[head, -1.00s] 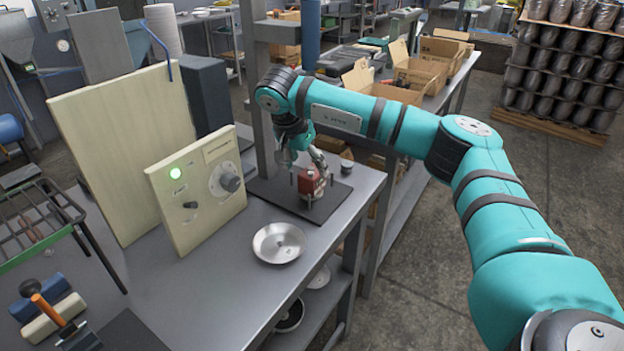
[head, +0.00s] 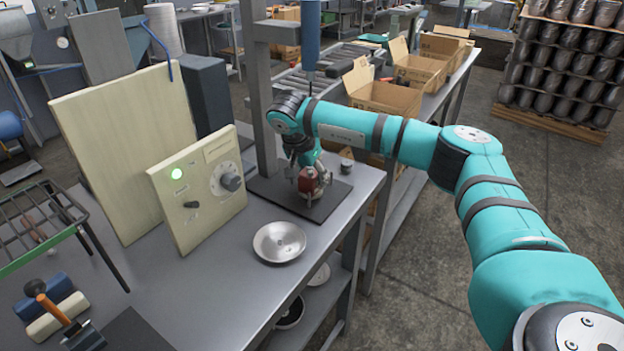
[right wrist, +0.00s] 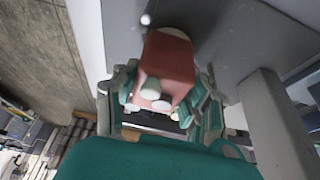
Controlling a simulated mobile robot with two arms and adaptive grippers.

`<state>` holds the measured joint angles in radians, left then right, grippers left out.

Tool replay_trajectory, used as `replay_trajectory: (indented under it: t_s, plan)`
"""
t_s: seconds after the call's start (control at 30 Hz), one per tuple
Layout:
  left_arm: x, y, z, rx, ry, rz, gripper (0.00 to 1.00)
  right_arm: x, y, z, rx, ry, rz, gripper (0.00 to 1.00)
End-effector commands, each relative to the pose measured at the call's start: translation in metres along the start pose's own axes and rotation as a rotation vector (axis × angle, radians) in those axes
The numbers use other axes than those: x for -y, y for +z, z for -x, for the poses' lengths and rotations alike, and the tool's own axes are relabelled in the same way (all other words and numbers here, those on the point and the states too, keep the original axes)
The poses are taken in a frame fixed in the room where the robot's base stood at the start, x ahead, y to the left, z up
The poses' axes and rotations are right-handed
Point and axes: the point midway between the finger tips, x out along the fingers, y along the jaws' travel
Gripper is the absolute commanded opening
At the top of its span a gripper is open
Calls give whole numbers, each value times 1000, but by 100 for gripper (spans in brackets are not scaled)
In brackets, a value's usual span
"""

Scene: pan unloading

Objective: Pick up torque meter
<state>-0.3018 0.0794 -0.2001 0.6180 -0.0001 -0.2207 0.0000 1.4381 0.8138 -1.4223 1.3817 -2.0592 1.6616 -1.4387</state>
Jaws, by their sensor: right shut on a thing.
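The torque meter (head: 308,180) is a small red block-shaped device on the dark mat (head: 333,196) at the back right of the grey bench. In the right wrist view it is the red box (right wrist: 168,58) with pale round knobs, between the fingers. My right gripper (head: 312,184) comes down on it from above and is shut on it. The fingers (right wrist: 163,95) flank it on both sides. Whether its base still touches the mat is hard to tell. My left gripper is not in view.
A shallow metal pan (head: 279,242) lies in front of the mat. A cream control panel (head: 200,190) with a green light stands to the left. A grey post (head: 262,100) rises behind the mat. A small dark cup-like item (head: 347,166) sits just right of the gripper.

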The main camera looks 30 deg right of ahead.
Motion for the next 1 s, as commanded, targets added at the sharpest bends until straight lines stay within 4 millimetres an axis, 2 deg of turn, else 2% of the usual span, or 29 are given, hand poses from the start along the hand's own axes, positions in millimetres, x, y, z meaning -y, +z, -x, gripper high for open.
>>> replay_trajectory:
  t_s: [0.03, 0.2, 0.57, 0.8, 1.0]
  plan:
    - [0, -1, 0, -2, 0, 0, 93, 0, 0, 0, 0, 0, 0, 23]
    - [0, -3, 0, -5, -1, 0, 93, 0, 0, 0, 0, 0, 0, 1]
    - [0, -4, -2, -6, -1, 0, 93, 1, -2, 6, -1, -3, -1, 1]
    - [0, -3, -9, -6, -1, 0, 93, 1, -14, 33, -2, -5, -2, 1]
    - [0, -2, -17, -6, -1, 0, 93, -25, 14, 46, -1, -4, 4, 1]
